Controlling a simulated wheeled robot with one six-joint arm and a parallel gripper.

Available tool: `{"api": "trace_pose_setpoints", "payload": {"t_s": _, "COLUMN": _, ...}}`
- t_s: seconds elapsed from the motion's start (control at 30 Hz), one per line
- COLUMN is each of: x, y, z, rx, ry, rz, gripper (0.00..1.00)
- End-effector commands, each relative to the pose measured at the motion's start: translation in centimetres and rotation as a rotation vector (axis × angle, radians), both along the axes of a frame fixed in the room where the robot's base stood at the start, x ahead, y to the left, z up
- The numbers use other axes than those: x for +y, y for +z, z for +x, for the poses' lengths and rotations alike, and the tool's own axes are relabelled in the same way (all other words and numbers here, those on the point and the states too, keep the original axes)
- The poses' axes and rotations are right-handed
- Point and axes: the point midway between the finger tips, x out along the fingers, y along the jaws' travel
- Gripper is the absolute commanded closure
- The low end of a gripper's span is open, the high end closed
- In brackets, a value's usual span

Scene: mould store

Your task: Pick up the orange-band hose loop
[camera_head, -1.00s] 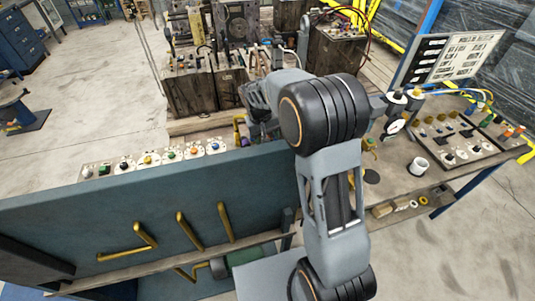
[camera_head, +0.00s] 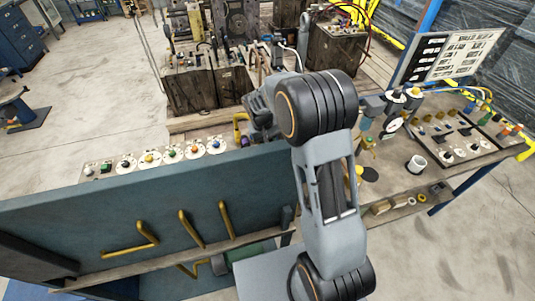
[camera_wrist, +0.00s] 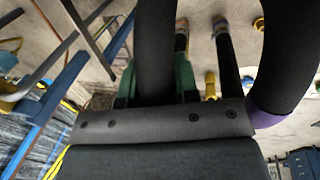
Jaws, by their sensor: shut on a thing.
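In the wrist view a thick black hose loop (camera_wrist: 156,45) runs between the green jaws of my gripper (camera_wrist: 157,88), which is shut on it. A second stretch of black hose curves down the right side, with a purple band at its lower end. I cannot make out an orange band on the held hose. In the head view my gripper (camera_head: 262,108) is mostly hidden behind my arm, above the bench behind the blue-grey panel. A purple and yellow piece (camera_head: 240,132) shows just left of it.
The blue-grey panel (camera_head: 150,205) with yellow hooks stands in front. A strip of coloured knobs (camera_head: 150,158) lies behind it. Dark mould blocks (camera_head: 192,92) stand behind the gripper. A white cup (camera_head: 415,164) and a tray of fittings (camera_head: 465,143) are on the right bench.

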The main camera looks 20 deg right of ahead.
Motion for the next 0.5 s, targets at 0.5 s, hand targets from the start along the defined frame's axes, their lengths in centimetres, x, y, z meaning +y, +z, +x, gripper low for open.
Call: {"api": "trace_pose_setpoints", "payload": {"t_s": 0.5, "x": 0.03, "y": 0.31, "z": 0.05, "rx": -0.002, "ry": 0.002, "rz": 0.0, "gripper": 1.0}}
